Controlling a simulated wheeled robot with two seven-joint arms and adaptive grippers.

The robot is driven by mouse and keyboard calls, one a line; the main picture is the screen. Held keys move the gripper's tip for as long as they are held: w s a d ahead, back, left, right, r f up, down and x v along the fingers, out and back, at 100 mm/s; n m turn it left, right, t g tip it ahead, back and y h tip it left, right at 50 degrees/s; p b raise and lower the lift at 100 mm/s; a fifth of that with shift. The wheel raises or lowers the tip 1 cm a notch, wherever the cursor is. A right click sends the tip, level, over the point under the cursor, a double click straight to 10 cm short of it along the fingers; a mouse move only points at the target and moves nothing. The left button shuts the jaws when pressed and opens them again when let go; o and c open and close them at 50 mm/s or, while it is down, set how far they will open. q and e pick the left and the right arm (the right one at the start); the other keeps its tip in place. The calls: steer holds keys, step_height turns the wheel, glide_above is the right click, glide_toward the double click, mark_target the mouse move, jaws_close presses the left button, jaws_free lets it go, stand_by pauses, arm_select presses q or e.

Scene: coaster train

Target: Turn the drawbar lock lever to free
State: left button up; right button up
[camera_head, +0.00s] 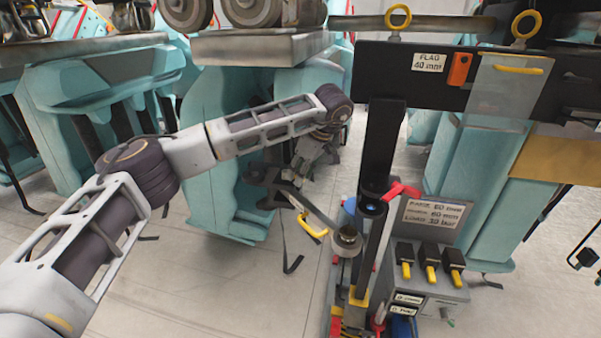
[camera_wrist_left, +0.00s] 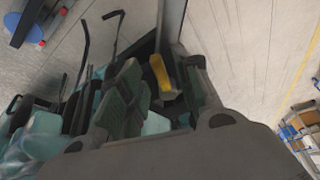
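A lever with a yellow handle (camera_head: 313,228) sticks out to the left from a round metal knob on the coupling post (camera_head: 371,208). I take it to be the drawbar lock lever, though no label on it can be read. My left gripper (camera_head: 282,188) hangs just above and left of the yellow handle, pointing down. In the left wrist view its fingers are apart, and a yellow piece (camera_wrist_left: 161,73) shows between or just beyond them. Whether they touch it I cannot tell. A red lever (camera_head: 402,190) sits on the post's right side. My right gripper is not in view.
A grey control box (camera_head: 430,275) with several yellow-tipped switches stands right of the post. A dark board (camera_head: 400,72) with an orange piece (camera_head: 460,69) and yellow rings is above. Teal machine stands fill the back. Floor (camera_head: 225,285) is clear at the front left.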

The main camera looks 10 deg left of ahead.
arm_select(q)
steer(key=v, duration=1.2)
steer(key=shift+f, duration=0.15)
stand_by(0.6)
